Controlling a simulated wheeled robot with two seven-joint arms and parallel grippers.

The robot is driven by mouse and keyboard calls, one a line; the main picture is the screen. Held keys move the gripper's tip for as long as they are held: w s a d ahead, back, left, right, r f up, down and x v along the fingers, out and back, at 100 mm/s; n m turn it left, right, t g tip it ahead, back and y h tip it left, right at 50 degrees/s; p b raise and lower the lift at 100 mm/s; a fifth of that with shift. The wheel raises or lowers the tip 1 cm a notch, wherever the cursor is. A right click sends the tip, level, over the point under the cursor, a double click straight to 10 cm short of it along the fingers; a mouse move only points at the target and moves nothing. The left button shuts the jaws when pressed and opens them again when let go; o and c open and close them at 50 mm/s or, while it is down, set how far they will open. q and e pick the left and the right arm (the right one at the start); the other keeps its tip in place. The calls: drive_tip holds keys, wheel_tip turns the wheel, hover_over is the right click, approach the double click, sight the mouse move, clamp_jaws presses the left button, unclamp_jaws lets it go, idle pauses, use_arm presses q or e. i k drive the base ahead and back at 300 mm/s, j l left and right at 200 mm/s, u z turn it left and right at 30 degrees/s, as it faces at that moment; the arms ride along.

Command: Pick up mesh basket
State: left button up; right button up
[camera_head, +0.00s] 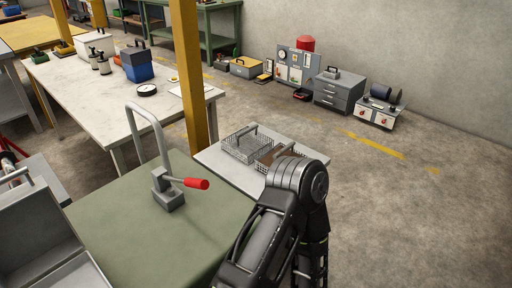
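A grey mesh basket (247,149) with a raised handle sits on a small light-topped table (226,170) in the middle of the head view. Just right of it is a second wire basket (268,161) with brownish sides or contents, also with a handle. My dark arm comes up from the bottom and covers part of this second basket. No fingertips of either gripper show. My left arm does not appear.
A green-topped table (120,215) with a red-handled clamp-like tool (170,192) stands in front, left of my arm. A yellow post (190,85) rises behind the basket table. A long workbench (75,92) is further left. Floor at right (430,220) is clear.

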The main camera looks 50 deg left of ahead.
sight(254, 126)
drive_tip(key=i+l, duration=0.1)
drive_tip(key=l, duration=0.15)
drive_tip(key=i+l, duration=0.1)
drive_tip(key=l, duration=0.2)
drive_tip(key=i+l, duration=0.15)
drive_tip(key=l+u, duration=0.1)
drive_tip(key=u, duration=1.5)
